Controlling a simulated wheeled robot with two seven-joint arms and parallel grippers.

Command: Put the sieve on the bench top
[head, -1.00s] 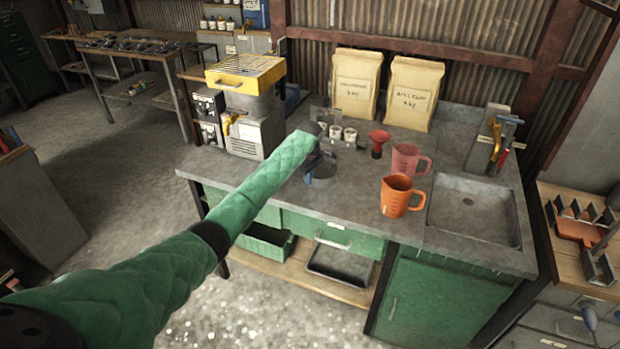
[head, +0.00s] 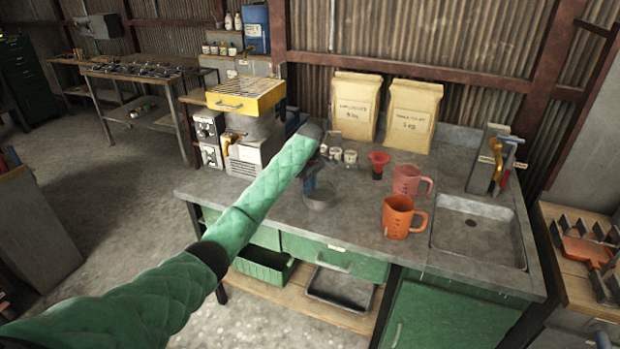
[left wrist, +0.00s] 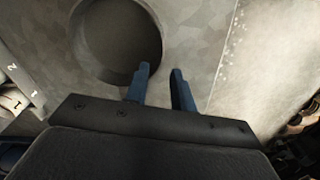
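The sieve (head: 318,197), a round grey vessel, stands on the bench top (head: 262,197) near its front edge, left of the orange jug. In the left wrist view the sieve (left wrist: 116,42) shows from above as a dark round opening. My left gripper (head: 310,178) is just above and behind its rim. Its two blue fingers (left wrist: 160,78) stand apart with bare bench top seen between them. One fingertip overlaps the rim in the picture; I cannot tell whether it touches. My right gripper is not in view.
An orange jug (head: 398,216), a pink jug (head: 407,181), a red funnel (head: 378,162) and small white cups (head: 350,157) stand on the bench. Two paper bags (head: 411,117) are behind. A sink (head: 478,236) is at right, a yellow-topped machine (head: 245,100) at left.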

